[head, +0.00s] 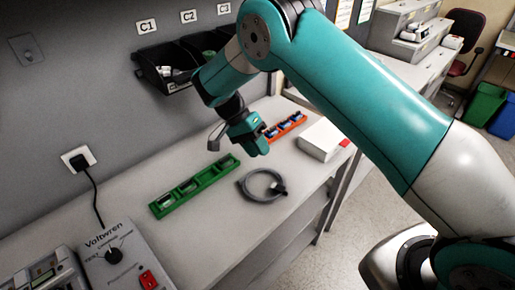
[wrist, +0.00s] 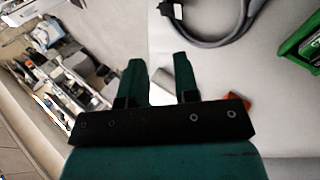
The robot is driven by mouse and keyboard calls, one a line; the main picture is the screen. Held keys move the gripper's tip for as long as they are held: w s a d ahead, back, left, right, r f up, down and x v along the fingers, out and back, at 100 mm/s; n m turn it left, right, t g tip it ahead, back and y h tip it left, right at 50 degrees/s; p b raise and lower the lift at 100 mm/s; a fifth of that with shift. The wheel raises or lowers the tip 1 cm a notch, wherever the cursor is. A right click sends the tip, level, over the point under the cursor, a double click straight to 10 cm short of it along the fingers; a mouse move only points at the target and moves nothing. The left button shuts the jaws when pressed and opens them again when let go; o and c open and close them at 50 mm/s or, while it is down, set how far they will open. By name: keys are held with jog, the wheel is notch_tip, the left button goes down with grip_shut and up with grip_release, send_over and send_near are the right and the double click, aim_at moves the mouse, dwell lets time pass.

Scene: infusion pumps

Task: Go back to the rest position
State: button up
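My arm reaches in from the right in the head view. My gripper (head: 262,150) hangs low over the bench, between the orange rack and the grey coiled cable. In the wrist view, the two green fingers of my gripper (wrist: 160,75) stand apart. A small grey piece shows between them, but I cannot tell what it is or that anything is gripped. The orange rack (head: 290,124) holds several blue items just beyond the gripper. A green rack (head: 180,203) with items in it lies to the left.
The coiled cable (head: 263,185) lies on the bench (head: 215,225). A white box (head: 322,139) sits to the right. Black wall bins (head: 165,72) hang behind the arm. A Voltwren device (head: 125,262) stands at front left. The bench front is clear.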

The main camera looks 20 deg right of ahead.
jog(key=shift+r, duration=0.1)
jog(key=s+r+n+t+y+b, duration=0.4)
jog(key=s+r+n+y, duration=0.2)
jog(key=s+r+n, duration=0.75)
jog(key=s+a+r+n+y, duration=0.1)
jog(key=s, duration=0.5)
jog(key=s+a+r+n+t+y+b, duration=0.1)
jog(key=s+a+r+n+y, duration=0.1)
jog(key=s, duration=0.5)
jog(key=shift+s+r, duration=0.15)
jog(key=shift+r, duration=0.05)
